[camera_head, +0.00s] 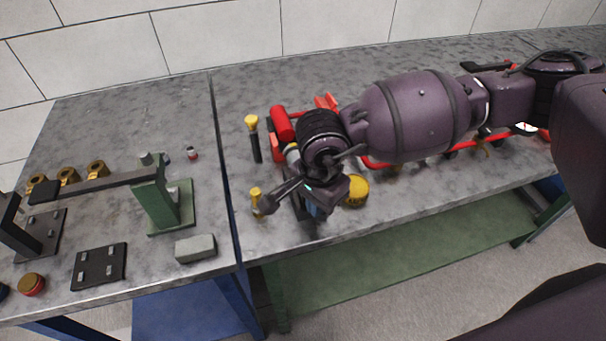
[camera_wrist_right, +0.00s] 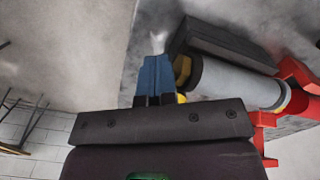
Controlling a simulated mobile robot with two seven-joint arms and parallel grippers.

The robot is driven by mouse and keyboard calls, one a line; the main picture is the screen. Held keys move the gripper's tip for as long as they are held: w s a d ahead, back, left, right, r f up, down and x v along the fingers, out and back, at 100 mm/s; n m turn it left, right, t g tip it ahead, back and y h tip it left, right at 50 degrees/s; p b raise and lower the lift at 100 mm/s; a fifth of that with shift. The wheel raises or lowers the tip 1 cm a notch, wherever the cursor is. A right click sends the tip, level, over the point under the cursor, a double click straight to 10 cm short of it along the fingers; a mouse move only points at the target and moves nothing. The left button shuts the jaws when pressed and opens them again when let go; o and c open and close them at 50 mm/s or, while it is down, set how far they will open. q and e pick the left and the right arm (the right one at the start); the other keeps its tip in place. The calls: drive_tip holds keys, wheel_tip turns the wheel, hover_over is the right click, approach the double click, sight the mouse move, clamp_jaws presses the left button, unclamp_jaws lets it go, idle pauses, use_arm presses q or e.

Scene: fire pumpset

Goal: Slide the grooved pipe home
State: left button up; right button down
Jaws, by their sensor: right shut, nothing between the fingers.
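My right gripper (camera_head: 312,208) is low over the front part of the right-hand grey bench. Its blue fingers (camera_wrist_right: 156,72) are shut together with nothing between them. A pale grey pipe (camera_wrist_right: 238,84), which looks like the grooved pipe, lies just right of the fingers in the wrist view. It has a dark band and a brass-coloured end nearest the fingers, and its other end meets a red fitting (camera_wrist_right: 298,92). I cannot tell whether the fingertips touch the pipe end. In the head view my wrist hides most of the pipe. My left gripper is in neither view.
A dark grey block (camera_wrist_right: 225,45) lies alongside the pipe. Red pump parts (camera_head: 282,124), a yellow-topped tool (camera_head: 253,136), a yellow piece (camera_head: 256,198) and a yellow round part (camera_head: 355,190) surround my wrist. The left bench holds a green stand (camera_head: 160,200) and a grey block (camera_head: 195,248).

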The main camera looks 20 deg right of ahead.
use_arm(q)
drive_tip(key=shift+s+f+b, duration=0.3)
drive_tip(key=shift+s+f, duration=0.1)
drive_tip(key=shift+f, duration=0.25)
use_arm(e)
drive_tip(key=shift+w, duration=1)
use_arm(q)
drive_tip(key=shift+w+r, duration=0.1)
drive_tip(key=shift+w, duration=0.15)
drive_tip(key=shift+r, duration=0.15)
use_arm(e)
drive_tip(key=shift+s, duration=0.3)
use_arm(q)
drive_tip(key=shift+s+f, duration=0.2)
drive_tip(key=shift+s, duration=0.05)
use_arm(e)
drive_tip(key=shift+a, duration=0.5)
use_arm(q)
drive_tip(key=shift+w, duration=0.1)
use_arm(e)
drive_tip(key=shift+a, duration=0.1)
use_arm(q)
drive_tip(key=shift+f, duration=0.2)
use_arm(e)
drive_tip(key=shift+w, duration=0.5)
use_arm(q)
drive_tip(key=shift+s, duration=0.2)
use_arm(e)
drive_tip(key=shift+w, duration=0.1)
